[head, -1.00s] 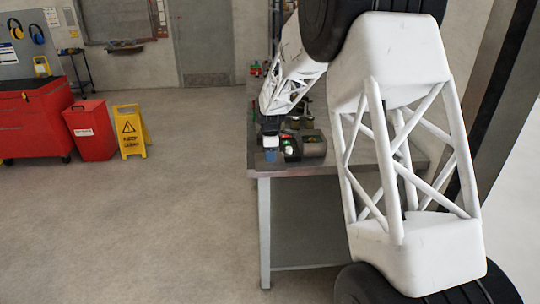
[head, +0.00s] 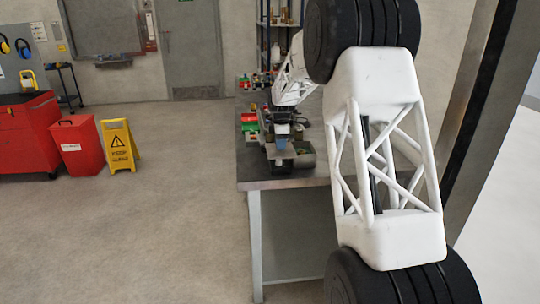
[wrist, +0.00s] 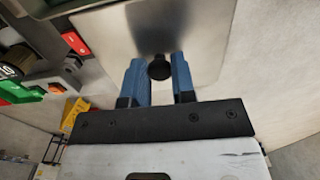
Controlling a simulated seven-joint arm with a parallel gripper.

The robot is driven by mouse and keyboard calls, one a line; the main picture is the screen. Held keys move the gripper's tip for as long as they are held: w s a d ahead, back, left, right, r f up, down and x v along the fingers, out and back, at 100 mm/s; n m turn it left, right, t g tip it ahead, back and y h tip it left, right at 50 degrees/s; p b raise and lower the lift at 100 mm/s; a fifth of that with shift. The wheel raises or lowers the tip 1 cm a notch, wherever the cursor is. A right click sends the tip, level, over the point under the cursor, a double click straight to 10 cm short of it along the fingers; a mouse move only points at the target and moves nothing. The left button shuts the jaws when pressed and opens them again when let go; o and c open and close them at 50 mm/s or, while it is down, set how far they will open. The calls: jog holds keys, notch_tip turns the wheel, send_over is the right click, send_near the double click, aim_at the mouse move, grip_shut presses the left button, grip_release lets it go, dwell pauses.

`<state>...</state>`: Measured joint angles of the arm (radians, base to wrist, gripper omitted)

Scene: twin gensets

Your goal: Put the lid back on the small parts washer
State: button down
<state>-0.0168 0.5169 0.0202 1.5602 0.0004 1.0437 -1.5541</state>
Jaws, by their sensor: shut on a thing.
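The lid (wrist: 190,35) is a flat grey metal plate with a black knob (wrist: 159,67) in the wrist view. My gripper (wrist: 159,75) has its two blue fingers on either side of the knob, shut on it. In the head view my gripper (head: 282,140) is over the near left part of the workbench. An open grey bin (head: 303,155), perhaps the small parts washer, stands beside and partly behind it. A dark greenish rim (wrist: 75,7) shows at the top left of the wrist view. I cannot tell whether the lid touches it.
The workbench (head: 262,184) carries red and green items (head: 249,122) left of my gripper and several small things behind. A red bin (head: 76,146) and a yellow floor sign (head: 118,146) stand on the floor at left. The floor between them and the bench is clear.

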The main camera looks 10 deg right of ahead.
jog(key=w+d+r, duration=0.4)
jog(key=w+d, duration=0.3)
jog(key=d, duration=0.3)
jog(key=shift+d+r, duration=0.2)
jog(key=shift+d, duration=0.15)
jog(key=shift+f, duration=0.2)
jog(key=shift+f, duration=2.9)
jog(key=shift+f, duration=0.35)
dwell(0.7)
jog(key=c, duration=0.9)
grip_release()
jog(key=shift+o, duration=0.6)
